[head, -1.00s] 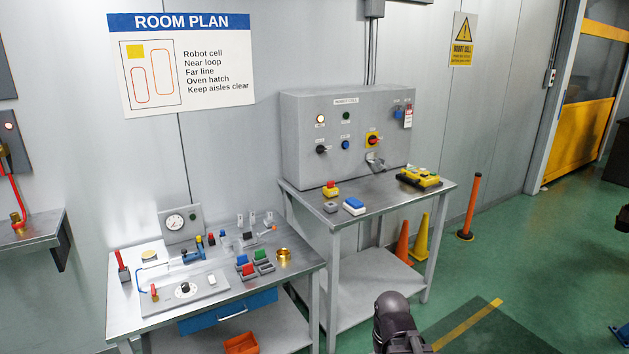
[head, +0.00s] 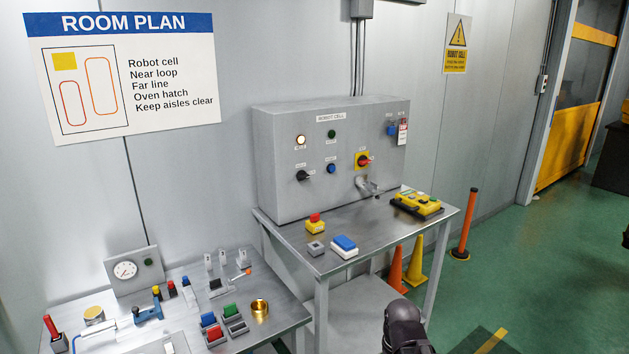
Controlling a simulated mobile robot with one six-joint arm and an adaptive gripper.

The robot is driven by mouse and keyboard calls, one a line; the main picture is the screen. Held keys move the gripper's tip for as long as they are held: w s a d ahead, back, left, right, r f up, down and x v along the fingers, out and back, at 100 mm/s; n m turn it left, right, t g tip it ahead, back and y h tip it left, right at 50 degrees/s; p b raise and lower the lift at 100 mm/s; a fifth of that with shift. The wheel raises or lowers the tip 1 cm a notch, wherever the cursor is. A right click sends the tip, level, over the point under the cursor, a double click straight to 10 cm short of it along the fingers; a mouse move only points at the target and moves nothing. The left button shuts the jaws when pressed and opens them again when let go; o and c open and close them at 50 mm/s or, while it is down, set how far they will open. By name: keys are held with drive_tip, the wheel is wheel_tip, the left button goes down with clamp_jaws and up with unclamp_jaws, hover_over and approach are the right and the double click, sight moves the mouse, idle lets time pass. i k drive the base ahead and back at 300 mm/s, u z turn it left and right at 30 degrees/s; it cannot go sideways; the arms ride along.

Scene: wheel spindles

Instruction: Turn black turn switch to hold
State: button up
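A black turn switch (head: 303,175) sits on the front of the grey robot cell cabinet (head: 270,200), at lower left, with its handle pointing to the right. Its label is too small to read. A white lamp (head: 301,139) glows above it. Part of my dark arm (head: 405,328) shows at the bottom edge, in front of the cabinet's table and well apart from the switch. My gripper's fingers do not show.
The cabinet also has a red-on-yellow switch (head: 363,160), a blue button (head: 331,169) and a protruding grey part (head: 367,187). A red emergency button (head: 315,222), a blue-topped box (head: 344,246) and a yellow pendant (head: 417,204) lie on the metal table (head: 375,222).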

sight(301, 175)
drive_tip(key=z, duration=0.25)
drive_tip(key=i, duration=1.1)
drive_tip(key=z, duration=0.2)
